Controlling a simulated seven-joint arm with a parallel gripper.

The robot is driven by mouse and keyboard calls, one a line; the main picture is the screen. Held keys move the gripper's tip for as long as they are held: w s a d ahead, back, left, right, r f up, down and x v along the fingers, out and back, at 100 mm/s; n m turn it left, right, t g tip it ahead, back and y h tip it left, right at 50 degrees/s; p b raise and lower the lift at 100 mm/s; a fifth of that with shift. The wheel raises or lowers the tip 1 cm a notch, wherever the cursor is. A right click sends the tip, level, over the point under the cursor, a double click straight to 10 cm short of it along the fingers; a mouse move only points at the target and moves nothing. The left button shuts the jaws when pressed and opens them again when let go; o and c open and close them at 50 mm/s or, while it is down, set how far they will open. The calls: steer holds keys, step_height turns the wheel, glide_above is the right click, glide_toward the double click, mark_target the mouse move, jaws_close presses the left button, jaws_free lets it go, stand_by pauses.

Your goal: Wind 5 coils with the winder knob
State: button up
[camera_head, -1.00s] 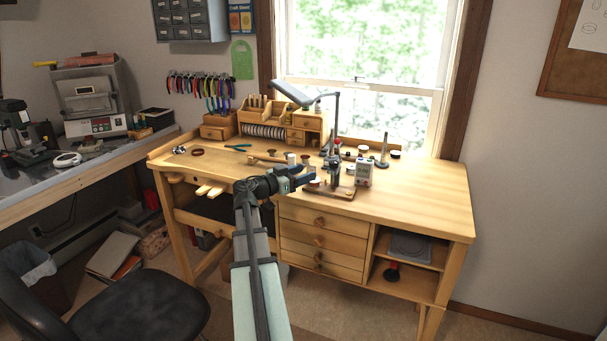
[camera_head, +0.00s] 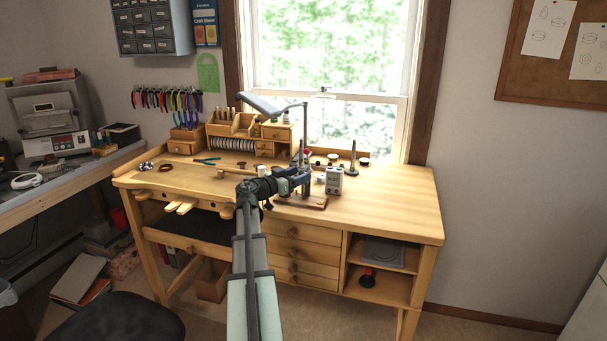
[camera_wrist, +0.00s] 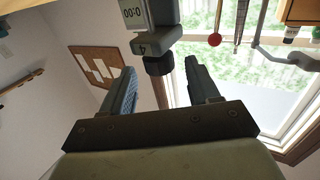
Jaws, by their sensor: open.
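The coil winder stands on a wooden base (camera_head: 303,201) near the front edge of the workbench in the head view. A pale counter box (camera_head: 333,180) is at its right. In the wrist view the counter's display (camera_wrist: 131,12) shows upside down at the top, beside a grey device body (camera_wrist: 155,38). A dark knob (camera_wrist: 157,66) sticks out from that body. My gripper (camera_head: 302,180) is open and overlaps the winder in the head view, hiding part of it. In the wrist view its two fingers (camera_wrist: 158,68) are spread, with the knob between their tips in the picture; contact is not visible.
A lamp (camera_head: 275,104) leans over the back of the bench (camera_head: 390,205) beside a wooden organizer (camera_head: 240,128). A slim post on a stand (camera_head: 353,159) is behind the winder. Pliers (camera_head: 207,161) lie at left. The bench's right part is clear.

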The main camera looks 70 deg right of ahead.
mark_target(304, 172)
steer(key=shift+x, duration=1.5)
steer(key=c, duration=1)
steer(key=shift+o, duration=0.2)
steer(key=shift+d+m+g+y, duration=0.1)
steer(key=shift+m+g+y, duration=0.2)
steer(key=shift+g, duration=0.1)
steer(key=m+g+y, duration=0.3)
steer(key=shift+w+d+g, duration=0.1)
steer(key=shift+w+g, duration=0.05)
steer(key=shift+g, duration=0.25)
steer(key=shift+m+g+y, duration=1.5)
steer(key=shift+m+y, duration=0.4)
steer(key=shift+y, duration=0.6)
